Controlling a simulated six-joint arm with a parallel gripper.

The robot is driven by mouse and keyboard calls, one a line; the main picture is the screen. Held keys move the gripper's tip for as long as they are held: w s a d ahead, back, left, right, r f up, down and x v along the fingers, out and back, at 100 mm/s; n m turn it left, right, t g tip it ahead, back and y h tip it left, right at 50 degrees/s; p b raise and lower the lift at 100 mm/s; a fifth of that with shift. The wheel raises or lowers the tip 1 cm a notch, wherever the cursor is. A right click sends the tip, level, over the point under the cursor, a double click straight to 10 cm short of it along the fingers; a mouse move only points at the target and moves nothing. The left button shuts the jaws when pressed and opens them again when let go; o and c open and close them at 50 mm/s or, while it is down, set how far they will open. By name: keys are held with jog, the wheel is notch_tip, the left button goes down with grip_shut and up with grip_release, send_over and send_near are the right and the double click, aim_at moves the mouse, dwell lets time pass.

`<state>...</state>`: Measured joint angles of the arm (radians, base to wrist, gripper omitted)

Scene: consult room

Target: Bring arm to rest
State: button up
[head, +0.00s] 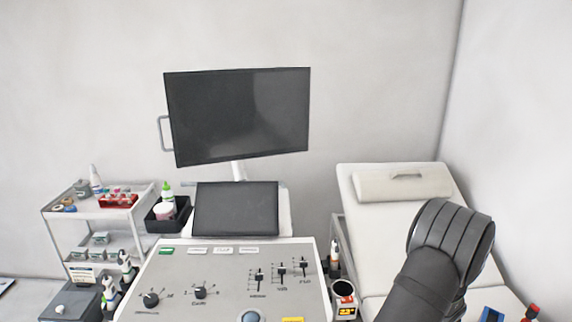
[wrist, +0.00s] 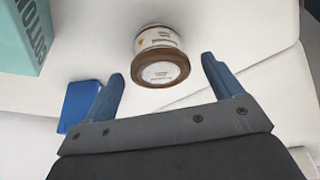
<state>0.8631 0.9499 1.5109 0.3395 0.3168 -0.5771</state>
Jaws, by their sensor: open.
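My gripper (wrist: 162,67) shows in the wrist view with its two blue fingers spread wide apart. It is open, and nothing is held between the fingers. A white jar with a brown band (wrist: 160,57) shows beyond and between the fingertips, over a white surface; I cannot tell how far it is from them. In the head view my dark arm (head: 430,265) rises at the lower right, in front of the white couch (head: 375,225). The gripper itself cannot be made out there.
In the wrist view, a teal box lettered COTTON (wrist: 24,38) and a blue block (wrist: 77,104) lie to the left. The head view shows a control console (head: 215,275), a monitor (head: 240,115) and a white trolley (head: 95,215) with supplies.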

jog(key=shift+x, duration=1.15)
jog(key=shift+r, duration=0.15)
